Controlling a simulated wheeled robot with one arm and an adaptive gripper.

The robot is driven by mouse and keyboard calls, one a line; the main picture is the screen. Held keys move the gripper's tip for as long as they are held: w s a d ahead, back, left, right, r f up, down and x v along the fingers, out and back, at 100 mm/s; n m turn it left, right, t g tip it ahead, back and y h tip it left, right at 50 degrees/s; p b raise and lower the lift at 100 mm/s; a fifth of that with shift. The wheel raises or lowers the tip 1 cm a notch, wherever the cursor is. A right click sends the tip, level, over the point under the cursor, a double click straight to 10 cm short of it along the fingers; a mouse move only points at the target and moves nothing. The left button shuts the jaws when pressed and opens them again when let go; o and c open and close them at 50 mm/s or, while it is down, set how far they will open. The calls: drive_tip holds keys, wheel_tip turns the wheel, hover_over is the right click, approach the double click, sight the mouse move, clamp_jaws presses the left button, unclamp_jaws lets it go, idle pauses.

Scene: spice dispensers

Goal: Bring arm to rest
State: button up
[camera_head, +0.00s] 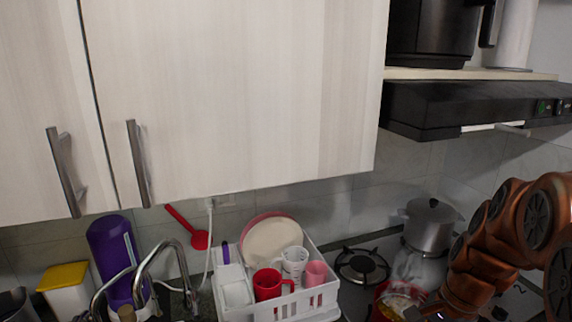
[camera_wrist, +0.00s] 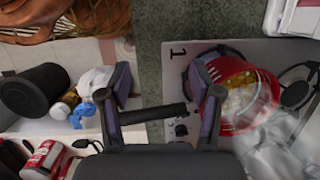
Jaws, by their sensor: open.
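My arm, copper-coloured, comes in from the right edge in the head view and bends down over the stove side. My gripper (camera_wrist: 160,80) shows in the wrist view with its two dark purple-grey fingers wide apart, so it is open. A black bar-like handle (camera_wrist: 152,114) lies across the gap between the fingers; I cannot tell whether it touches them. A red pot (camera_wrist: 238,88) with yellow and pale contents is just right of the right finger. The red pot also shows in the head view (camera_head: 385,299), beside my arm.
A white dish rack (camera_head: 290,306) with cups and a plate stands left of the stove (camera_head: 350,292). A steel pot (camera_head: 431,224) stands behind my arm. The range hood (camera_head: 450,108) and cabinet (camera_head: 235,90) hang above. A black container (camera_wrist: 35,92) and red cans (camera_wrist: 45,157) lie left in the wrist view.

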drive_tip(key=s+a+n+g+h, duration=0.1)
drive_tip(key=s+a+n, duration=0.3)
drive_tip(key=s+n, duration=0.3)
drive_tip(key=s+a+n+h, duration=0.1)
drive_tip(key=s+a+n, duration=0.3)
drive_tip(key=s+n, duration=0.3)
drive_tip(key=s, duration=0.3)
drive_tip(key=shift+g+h, duration=0.4)
drive_tip(key=shift+d+f, duration=0.1)
drive_tip(key=shift+d, duration=0.05)
